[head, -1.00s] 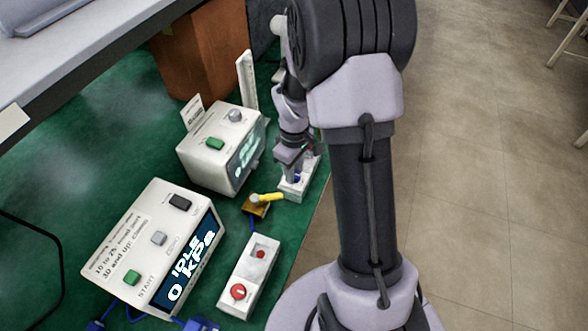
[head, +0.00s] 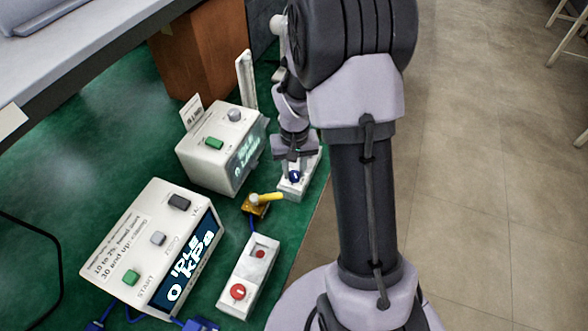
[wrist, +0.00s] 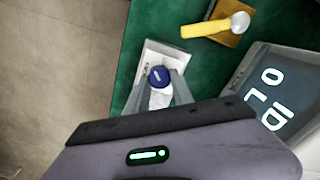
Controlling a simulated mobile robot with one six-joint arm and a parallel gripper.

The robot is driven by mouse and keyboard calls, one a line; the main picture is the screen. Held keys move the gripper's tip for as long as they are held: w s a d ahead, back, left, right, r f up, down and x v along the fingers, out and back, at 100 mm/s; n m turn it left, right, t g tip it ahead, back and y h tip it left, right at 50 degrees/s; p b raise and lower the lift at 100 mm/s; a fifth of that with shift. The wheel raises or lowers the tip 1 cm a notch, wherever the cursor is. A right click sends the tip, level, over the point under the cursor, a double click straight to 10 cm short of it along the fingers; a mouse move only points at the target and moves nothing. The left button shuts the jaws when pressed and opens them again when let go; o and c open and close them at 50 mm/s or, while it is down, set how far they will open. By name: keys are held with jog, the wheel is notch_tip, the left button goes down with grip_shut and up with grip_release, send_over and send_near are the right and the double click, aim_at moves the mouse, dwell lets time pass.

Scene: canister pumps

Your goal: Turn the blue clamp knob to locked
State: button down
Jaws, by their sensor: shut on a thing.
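The blue clamp knob (head: 294,176) sits on a small pale block (head: 290,190) near the mat's right edge. In the wrist view the round knob (wrist: 160,77) carries a short white mark, slanted in the picture, and stands on the white block (wrist: 152,55). My gripper (head: 294,167) reaches down from above onto the knob. In the wrist view its two grey fingers (wrist: 160,86) lie on either side of the knob, shut on it. The finger contact is partly hidden, and no locked label can be read.
A yellow lever on a brass base (head: 257,205) is just in front. A white pump unit (head: 222,150) stands to the left. A larger unit (head: 150,245) shows IDLE 0 kPa. A pale box with red buttons (head: 248,278) lies nearer on the green mat.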

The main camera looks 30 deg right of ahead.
aim_at(295, 173)
jog(key=m, duration=0.4)
jog(key=shift+m+b, duration=0.3)
jog(key=shift+b, duration=0.05)
jog(key=shift+d+m+b, duration=0.1)
jog(key=shift+m+b, duration=0.25)
jog(key=shift+m, duration=1.55)
jog(key=c, duration=1.1)
grip_release()
notch_tip(295, 173, up, 18)
jog(key=p, duration=0.7)
jog(key=shift+f, duration=0.25)
